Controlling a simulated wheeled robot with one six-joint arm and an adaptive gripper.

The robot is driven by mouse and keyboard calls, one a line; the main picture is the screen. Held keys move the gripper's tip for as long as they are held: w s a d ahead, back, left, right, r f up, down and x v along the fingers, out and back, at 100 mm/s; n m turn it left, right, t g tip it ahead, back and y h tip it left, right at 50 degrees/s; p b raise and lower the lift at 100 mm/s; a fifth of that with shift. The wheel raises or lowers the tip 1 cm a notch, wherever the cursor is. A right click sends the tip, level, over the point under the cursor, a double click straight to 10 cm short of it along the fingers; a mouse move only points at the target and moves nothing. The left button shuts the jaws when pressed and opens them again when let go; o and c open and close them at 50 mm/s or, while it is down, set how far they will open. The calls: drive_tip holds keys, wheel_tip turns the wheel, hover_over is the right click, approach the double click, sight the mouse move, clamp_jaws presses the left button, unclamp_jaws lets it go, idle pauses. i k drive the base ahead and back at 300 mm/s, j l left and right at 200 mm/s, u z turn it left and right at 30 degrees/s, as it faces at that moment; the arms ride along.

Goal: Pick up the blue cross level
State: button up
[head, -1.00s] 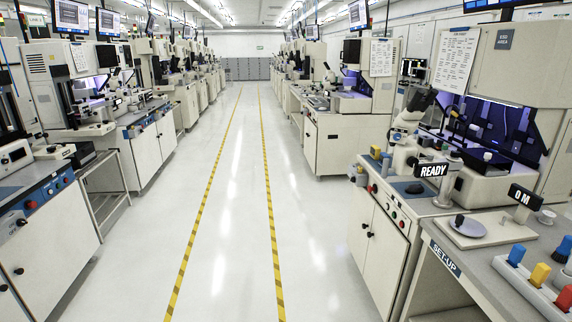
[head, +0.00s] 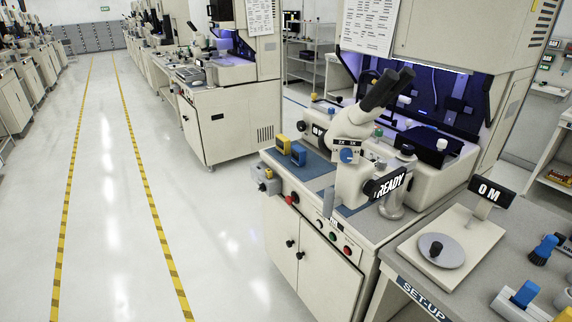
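A small blue block-shaped piece (head: 298,154) stands on the blue-grey mat (head: 318,172) at the left end of the near bonder bench. It looks like the blue cross level, but it is too small to be certain. A similar yellow piece (head: 282,144) stands just left of it, on the same mat. The microscope (head: 352,130) rises to the right of both. My gripper is not in view.
The aisle floor (head: 150,220) at left is clear.

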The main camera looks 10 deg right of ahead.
sight(298, 154)
drive_tip(key=i+j+z, duration=0.3)
drive_tip(key=i+j, duration=0.35)
drive_tip(key=i+j+u, duration=0.1)
drive_tip(key=j, duration=0.35)
drive_tip(key=i+j+u, duration=0.15)
drive_tip(key=i+j, duration=0.15)
drive_tip(key=j, duration=0.1)
